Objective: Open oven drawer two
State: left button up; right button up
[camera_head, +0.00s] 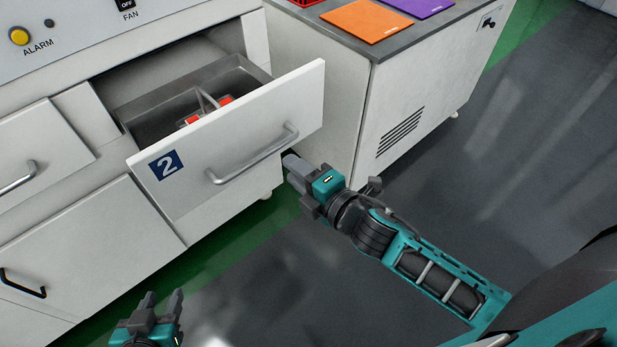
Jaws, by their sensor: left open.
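Oven drawer two (195,187) stands pulled out of the white cabinet, its front marked with a blue "2" label (165,165). Its grey bar handle (250,156) runs across the front. Inside the open drawer is a grey metal tray with a divider and some red pieces (192,118). My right gripper (291,162) is beside the lower right edge of the drawer front, just below the handle's right end, and seems apart from the handle. Its fingers overlap in this view, so their gap is hidden. My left gripper (162,303) is open and empty at the bottom left, away from the drawer.
A drawer (40,150) with a handle sits left of drawer two, and a cabinet door (95,250) is below. A white unit (410,110) with orange (367,20) and purple mats on top stands right of the drawer. The grey floor in front is clear.

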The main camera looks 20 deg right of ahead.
jog(key=shift+v, duration=1.75)
jog(key=s+d+f+m+g+h, duration=0.3)
jog(key=s+f+m, duration=0.5)
jog(key=m, duration=1.1)
notch_tip(320, 180, down, 3)
jog(key=shift+s+d+r+g, duration=0.1)
jog(key=shift+s+d+g, duration=0.1)
jog(key=shift+d+g, duration=0.15)
